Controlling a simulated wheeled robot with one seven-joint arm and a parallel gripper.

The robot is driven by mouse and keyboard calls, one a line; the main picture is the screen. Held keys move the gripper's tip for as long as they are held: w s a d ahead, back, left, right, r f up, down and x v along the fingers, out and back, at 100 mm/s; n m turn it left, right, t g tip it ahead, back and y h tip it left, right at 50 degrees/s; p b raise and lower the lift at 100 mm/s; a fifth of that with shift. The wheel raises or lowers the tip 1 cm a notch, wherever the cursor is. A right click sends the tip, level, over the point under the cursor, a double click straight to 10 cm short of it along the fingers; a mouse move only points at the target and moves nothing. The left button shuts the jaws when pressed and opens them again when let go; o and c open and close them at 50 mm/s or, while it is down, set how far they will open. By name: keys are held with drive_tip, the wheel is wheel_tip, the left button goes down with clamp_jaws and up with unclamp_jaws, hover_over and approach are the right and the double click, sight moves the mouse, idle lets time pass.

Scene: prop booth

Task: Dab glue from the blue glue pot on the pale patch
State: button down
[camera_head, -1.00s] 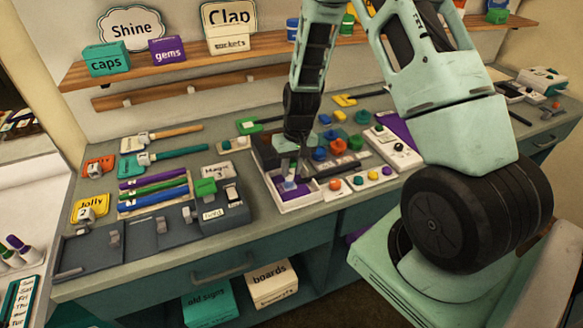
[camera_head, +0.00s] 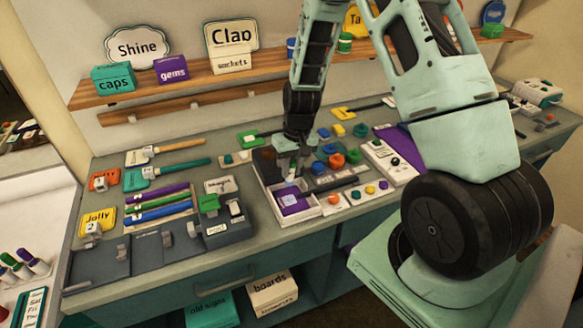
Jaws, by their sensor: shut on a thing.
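My gripper (camera_head: 292,175) points down over the front of a white tray (camera_head: 318,211) on the bench. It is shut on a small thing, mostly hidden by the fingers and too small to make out. In the tray lies a purple piece (camera_head: 298,207) with a small pale patch (camera_head: 289,199) on it, just below the fingertips. I cannot tell whether the held thing touches the patch. I cannot tell which holds glue.
An orange pot (camera_head: 336,161) stands among the blue ones. A small white tray with coloured dots (camera_head: 357,195) lies to the right. A shelf (camera_head: 190,85) runs behind.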

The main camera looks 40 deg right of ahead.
sight(290, 182)
drive_tip(key=shift+f, duration=0.1)
idle(0.5)
drive_tip(key=shift+h, duration=0.7)
drive_tip(key=shift+w+a+f+b, duration=0.15)
drive_tip(key=shift+f+b, duration=0.55)
drive_tip(key=shift+f, duration=0.75)
drive_tip(key=shift+s+a+f+b, duration=0.15)
drive_tip(key=shift+f+b, duration=0.55)
drive_tip(key=shift+f, duration=0.7)
drive_tip(key=shift+w, duration=0.1)
drive_tip(key=shift+f+b, duration=0.45)
drive_tip(key=shift+f, duration=0.15)
drive_tip(key=shift+w, duration=0.25)
drive_tip(key=shift+s, duration=0.25)
drive_tip(key=shift+s+a, duration=0.1)
drive_tip(key=shift+s, duration=0.2)
drive_tip(key=shift+w, duration=0.2)
drive_tip(key=shift+w, duration=0.3)
